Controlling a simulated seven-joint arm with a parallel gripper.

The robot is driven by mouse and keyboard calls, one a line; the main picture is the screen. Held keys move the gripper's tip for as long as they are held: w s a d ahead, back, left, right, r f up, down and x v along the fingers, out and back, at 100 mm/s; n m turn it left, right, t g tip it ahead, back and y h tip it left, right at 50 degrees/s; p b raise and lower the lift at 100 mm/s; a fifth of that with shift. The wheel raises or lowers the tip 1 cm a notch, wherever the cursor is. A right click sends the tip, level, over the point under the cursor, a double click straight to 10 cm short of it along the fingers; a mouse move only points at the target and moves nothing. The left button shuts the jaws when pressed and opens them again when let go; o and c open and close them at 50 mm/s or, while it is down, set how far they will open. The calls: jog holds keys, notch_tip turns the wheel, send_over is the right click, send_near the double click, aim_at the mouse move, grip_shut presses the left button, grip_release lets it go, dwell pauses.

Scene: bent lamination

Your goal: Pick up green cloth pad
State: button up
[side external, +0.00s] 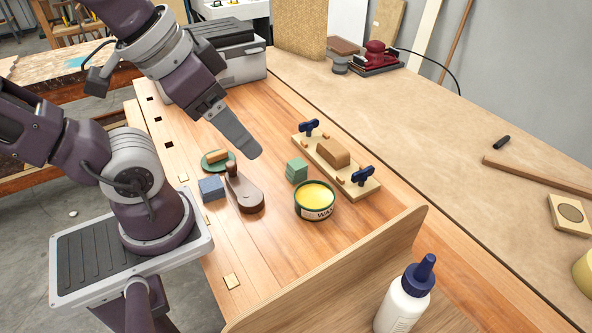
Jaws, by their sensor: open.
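The green cloth pad (297,170) looks like a small folded, blocky stack. It sits on the wooden bench between the wax tin and the clamped wooden jig, with its top and front faces in plain view. My gripper (247,150) hangs above the bench, up and to the left of the pad, and points down to the right. It is open, seen nearly edge-on, and no object shows between its fingers. It is apart from the pad.
An open wax tin (315,201) stands just in front of the pad. Behind it is a jig board (361,189) with blue clamp knobs. A wooden hand tool (245,191), a blue-grey block (211,187) and a green dish (225,167) lie to the left.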

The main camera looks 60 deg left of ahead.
jog(key=m+g, duration=0.6)
jog(key=m, duration=1.2)
send_over(296, 163)
jog(key=f, duration=1.6)
jog(key=shift+w+d+f, duration=0.15)
jog(key=shift+d, duration=0.15)
jog(key=f, duration=0.7)
jog(key=shift+a+f, duration=0.25)
jog(key=shift+f, duration=0.1)
jog(key=shift+c, duration=0.4)
